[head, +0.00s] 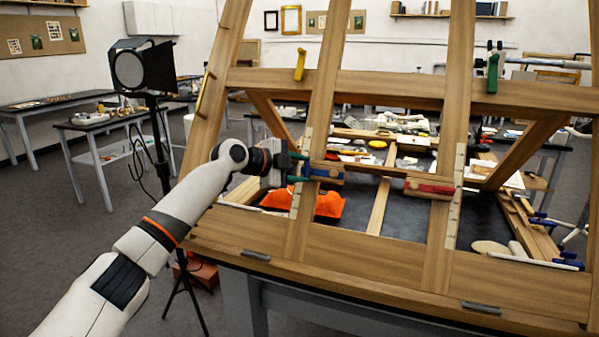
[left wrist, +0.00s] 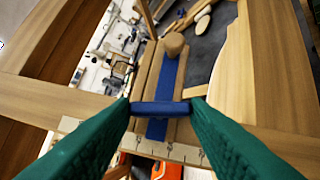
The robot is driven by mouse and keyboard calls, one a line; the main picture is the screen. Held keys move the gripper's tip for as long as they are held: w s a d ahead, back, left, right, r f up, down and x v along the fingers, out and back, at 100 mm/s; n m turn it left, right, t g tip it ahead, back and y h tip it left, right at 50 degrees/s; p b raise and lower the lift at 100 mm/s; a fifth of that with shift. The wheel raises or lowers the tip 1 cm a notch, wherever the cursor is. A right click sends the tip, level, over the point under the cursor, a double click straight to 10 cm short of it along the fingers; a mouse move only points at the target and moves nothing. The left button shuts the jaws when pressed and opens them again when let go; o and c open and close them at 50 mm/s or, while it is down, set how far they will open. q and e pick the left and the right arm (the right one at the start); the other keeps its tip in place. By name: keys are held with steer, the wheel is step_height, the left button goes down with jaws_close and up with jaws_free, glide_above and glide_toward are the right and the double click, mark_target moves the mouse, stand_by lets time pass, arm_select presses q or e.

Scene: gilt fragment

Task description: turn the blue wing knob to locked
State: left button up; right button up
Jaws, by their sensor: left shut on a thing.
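The blue wing knob (head: 322,173) sits on a wooden block at the left upright of the wooden frame (head: 345,265). In the left wrist view the knob (left wrist: 160,108) is a blue bar lying crosswise over a blue strip on the block. My left gripper (head: 302,168) reaches it from the left. Its green fingertips close on the two ends of the bar, as the left wrist view (left wrist: 159,107) shows. A pale plate with marks (left wrist: 175,150) lies just below the knob; no lock label can be read. My right gripper is not in view.
A red wing piece (head: 430,188) is on the right upright. A yellow one (head: 300,64) and a green one (head: 493,72) are higher up. An orange cloth (head: 320,202) lies behind the frame. A lamp on a stand (head: 143,70) stands left of my arm.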

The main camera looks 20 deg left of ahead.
arm_select(q)
steer(key=shift+w+r+m+g+p, duration=0.1)
steer(key=shift+r+m+g+p, duration=0.3)
steer(key=shift+m+g+p, duration=0.45)
steer(key=m+g+y+p, duration=0.1)
steer(key=m+p, duration=0.2)
steer(key=m+g+y+p, duration=0.1)
steer(key=m+p, duration=0.2)
steer(key=r+m+g+y+p, duration=0.1)
steer(key=m+p, duration=0.2)
steer(key=shift+w+d+g+y, duration=0.25)
steer(key=shift+d+y, duration=0.05)
steer(key=m+p, duration=0.1)
steer(key=m+y+p, duration=0.2)
steer(key=p, duration=0.1)
steer(key=shift+d+g, duration=0.25)
steer(key=shift+g, duration=0.05)
steer(key=shift+d+f+m+y+p, duration=0.15)
steer(key=shift+f+m+y+p, duration=0.05)
steer(key=shift+m+y+p, duration=1.15)
steer(key=shift+m, duration=0.3)
steer(key=o, duration=1)
steer(key=shift+w, duration=0.1)
